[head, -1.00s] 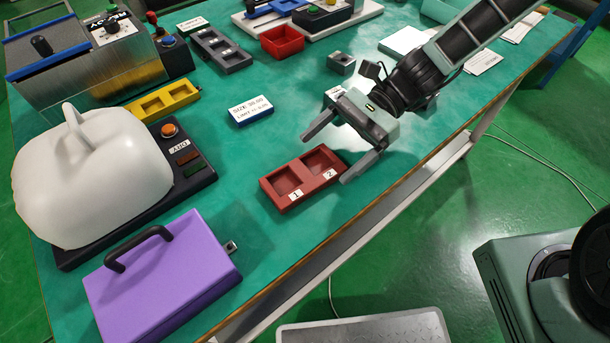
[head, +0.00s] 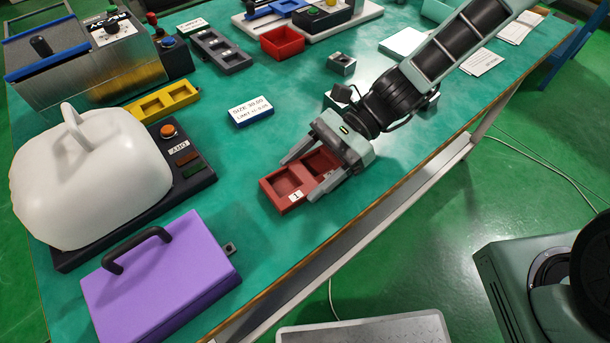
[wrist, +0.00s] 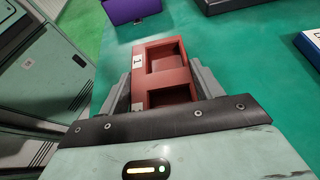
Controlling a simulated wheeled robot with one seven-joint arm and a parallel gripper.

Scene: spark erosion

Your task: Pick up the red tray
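The red tray (head: 283,185) has two square compartments and lies flat on the green table near its front edge. A white label "1" is on its near side; the second label is hidden by my gripper. My gripper (head: 297,181) is low over the tray's right half, with one finger along each long side. The wrist view shows the tray (wrist: 161,64) between the two fingers of my gripper (wrist: 160,75). The fingers are open around it; any gap at the sides is very thin. The gripper body hides the tray's near end in that view.
A purple case (head: 160,283) and a white cover (head: 90,180) on a dark base stand left of the tray. A white-and-blue size block (head: 250,111), a yellow tray (head: 162,102) and a red bin (head: 282,41) lie farther back. The table around the tray is mostly clear.

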